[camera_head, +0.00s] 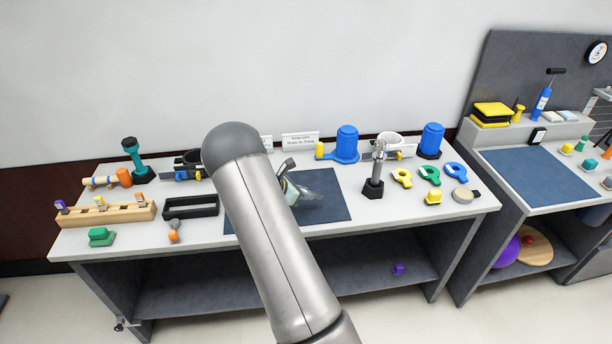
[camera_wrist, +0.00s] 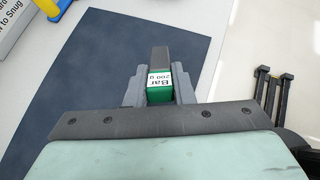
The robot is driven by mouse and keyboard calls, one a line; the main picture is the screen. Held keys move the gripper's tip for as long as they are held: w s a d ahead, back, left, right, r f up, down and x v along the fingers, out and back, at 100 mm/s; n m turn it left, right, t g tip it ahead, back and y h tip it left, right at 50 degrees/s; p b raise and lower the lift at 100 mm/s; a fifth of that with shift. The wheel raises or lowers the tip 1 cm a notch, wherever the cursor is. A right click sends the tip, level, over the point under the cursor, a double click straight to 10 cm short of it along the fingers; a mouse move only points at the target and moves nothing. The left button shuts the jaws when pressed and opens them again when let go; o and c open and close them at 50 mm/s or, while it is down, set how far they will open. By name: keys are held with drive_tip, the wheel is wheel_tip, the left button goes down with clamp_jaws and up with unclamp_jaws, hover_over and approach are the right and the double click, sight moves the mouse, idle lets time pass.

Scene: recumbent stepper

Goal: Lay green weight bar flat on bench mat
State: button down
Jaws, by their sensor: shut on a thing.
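The green weight bar (camera_wrist: 160,97) shows in the wrist view between the fingers of my gripper (camera_wrist: 159,88), with a white label reading "Bar 200 g". My gripper is shut on it. A dark grey block shows just beyond the green part; I cannot tell whether it belongs to the bar. The dark blue bench mat (camera_wrist: 62,88) fills the left and centre of the wrist view. In the head view my gripper (camera_head: 298,190) is over the mat (camera_head: 335,207). The arm hides part of the mat, and I cannot make out the bar there or its height above the mat.
A black open tray (camera_head: 190,207) and a wooden block rack (camera_head: 105,214) stand left of the mat. A black stand (camera_head: 373,188) is close to its right edge, with yellow, green and blue rings beyond. A blue cylinder (camera_head: 347,143) stands behind.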

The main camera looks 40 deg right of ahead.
drive_tip(key=w+d+r+n+t+h, duration=0.2)
drive_tip(key=w+d+n+t, duration=0.2)
drive_tip(key=shift+w+f+b, duration=0.1)
drive_tip(key=shift+f+b, duration=1)
drive_tip(key=shift+f, duration=1.25)
wheel_tip(320, 180, down, 4)
drive_tip(key=b, duration=0.3)
drive_tip(key=shift+r, duration=0.15)
drive_tip(key=c, duration=1.2)
unclamp_jaws()
drive_tip(key=shift+o, duration=0.2)
drive_tip(key=shift+a, duration=0.1)
drive_tip(key=shift+p+v, duration=0.5)
drive_tip(key=shift+v, duration=2.25)
drive_tip(key=shift+a+r, duration=0.1)
